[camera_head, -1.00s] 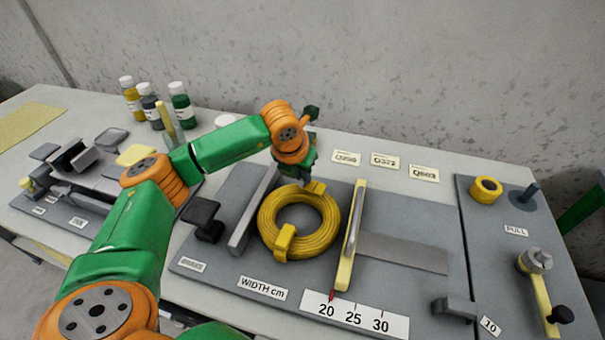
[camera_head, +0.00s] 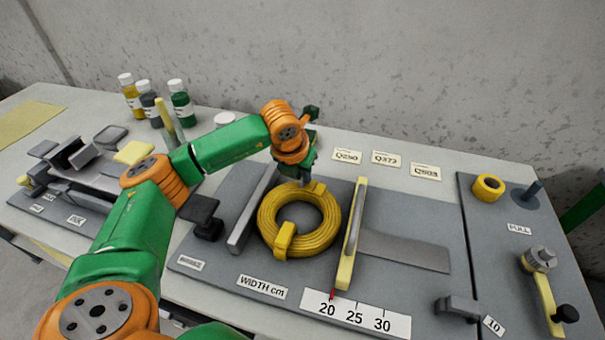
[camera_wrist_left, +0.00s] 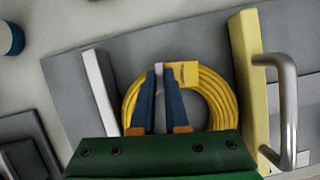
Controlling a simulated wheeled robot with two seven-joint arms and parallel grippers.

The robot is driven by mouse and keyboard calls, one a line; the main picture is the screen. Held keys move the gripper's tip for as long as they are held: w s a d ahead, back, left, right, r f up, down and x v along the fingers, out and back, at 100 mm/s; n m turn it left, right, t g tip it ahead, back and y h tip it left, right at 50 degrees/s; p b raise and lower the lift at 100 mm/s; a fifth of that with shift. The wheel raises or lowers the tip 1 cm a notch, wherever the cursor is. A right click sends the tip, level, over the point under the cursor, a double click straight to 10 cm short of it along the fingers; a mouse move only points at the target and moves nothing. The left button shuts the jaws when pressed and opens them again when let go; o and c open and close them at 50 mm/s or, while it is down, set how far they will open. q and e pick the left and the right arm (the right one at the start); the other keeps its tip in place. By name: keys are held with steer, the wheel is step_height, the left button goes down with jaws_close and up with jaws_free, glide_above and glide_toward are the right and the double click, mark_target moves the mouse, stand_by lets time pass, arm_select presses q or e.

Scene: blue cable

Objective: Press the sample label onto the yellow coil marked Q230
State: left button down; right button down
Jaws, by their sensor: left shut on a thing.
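The yellow coil (camera_head: 332,237) lies flat on the grey board, with yellow bands at its front and back; I cannot read a mark on it. It also shows in the left wrist view (camera_wrist_left: 222,95). My left gripper (camera_head: 304,181) points down at the coil's back band (camera_head: 318,187). In the left wrist view, the blue fingers (camera_wrist_left: 160,73) are closed on a small pale piece (camera_wrist_left: 159,80), which looks like the sample label. It is beside the yellow band (camera_wrist_left: 185,73); I cannot tell whether it touches. My right gripper is not in view.
A grey bar (camera_head: 252,210) stands left of the coil, and a yellow slider with a metal handle (camera_head: 345,265) stands right of it. A width scale (camera_head: 355,313) lies in front. Three cards, including Q230 (camera_head: 346,156), lie behind. Bottles (camera_head: 181,105) stand at the back left.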

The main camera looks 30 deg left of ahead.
arm_select(q)
steer(key=shift+s+f, duration=0.1)
steer(key=shift+f, duration=0.1)
stand_by(0.9)
steer(key=c, duration=0.7)
jaws_free()
steer(key=shift+r, duration=0.1)
step_height(320, 180, up, 7)
steer(key=p, duration=0.5)
